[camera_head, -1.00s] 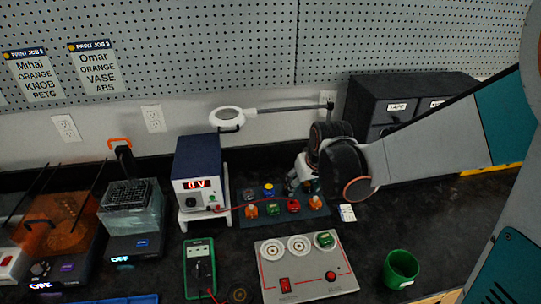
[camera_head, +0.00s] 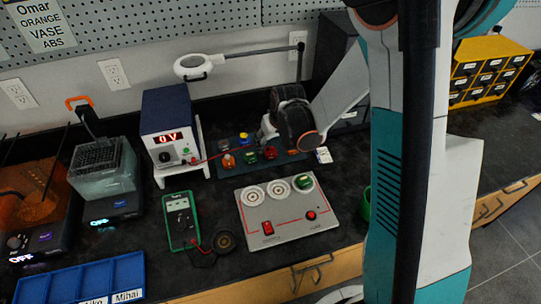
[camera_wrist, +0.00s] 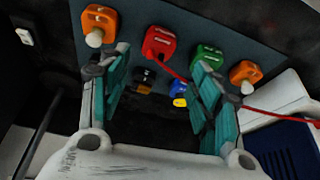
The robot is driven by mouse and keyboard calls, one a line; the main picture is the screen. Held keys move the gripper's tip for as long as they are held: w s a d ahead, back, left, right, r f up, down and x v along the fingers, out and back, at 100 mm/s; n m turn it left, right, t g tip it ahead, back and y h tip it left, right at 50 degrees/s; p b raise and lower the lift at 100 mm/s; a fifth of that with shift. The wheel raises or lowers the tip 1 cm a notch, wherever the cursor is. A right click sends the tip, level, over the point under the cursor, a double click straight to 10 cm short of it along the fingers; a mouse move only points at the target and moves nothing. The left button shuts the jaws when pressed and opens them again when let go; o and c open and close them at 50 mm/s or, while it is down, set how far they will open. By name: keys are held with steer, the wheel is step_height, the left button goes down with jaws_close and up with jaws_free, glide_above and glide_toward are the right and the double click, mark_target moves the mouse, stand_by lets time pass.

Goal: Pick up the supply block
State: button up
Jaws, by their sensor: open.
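Several small blocks lie on a dark blue-grey mat (camera_wrist: 222,25). In the wrist view they are an orange block (camera_wrist: 99,20), a red block (camera_wrist: 159,42), a green block (camera_wrist: 206,56), another orange block (camera_wrist: 246,73), a blue-and-yellow piece (camera_wrist: 180,94) and a dark piece (camera_wrist: 145,77). No label legibly marks one as the supply block. My gripper (camera_wrist: 160,62) is open and empty, its teal fingers apart above the mat, with the red block beyond the gap. In the head view my wrist largely hides the gripper (camera_head: 267,136) at the mat's far side.
A power supply (camera_head: 167,125) reading 0 V stands left of the mat, with a red wire running toward the blocks. A grey panel (camera_head: 283,228), a multimeter (camera_head: 180,220) and a green cup (camera_head: 366,203) stand in front. A lamp arm (camera_head: 245,60) reaches overhead.

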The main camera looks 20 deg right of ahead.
mark_target(269, 149)
steer(key=b+x, duration=0.1)
steer(key=x, duration=0.1)
steer(key=b+x, duration=0.1)
steer(key=x, duration=0.2)
steer(key=shift+d+f+b, duration=0.2)
steer(key=shift+d+b, duration=0.05)
steer(key=shift+b, duration=0.1)
steer(key=shift+r, duration=0.1)
steer(key=c, duration=1.1)
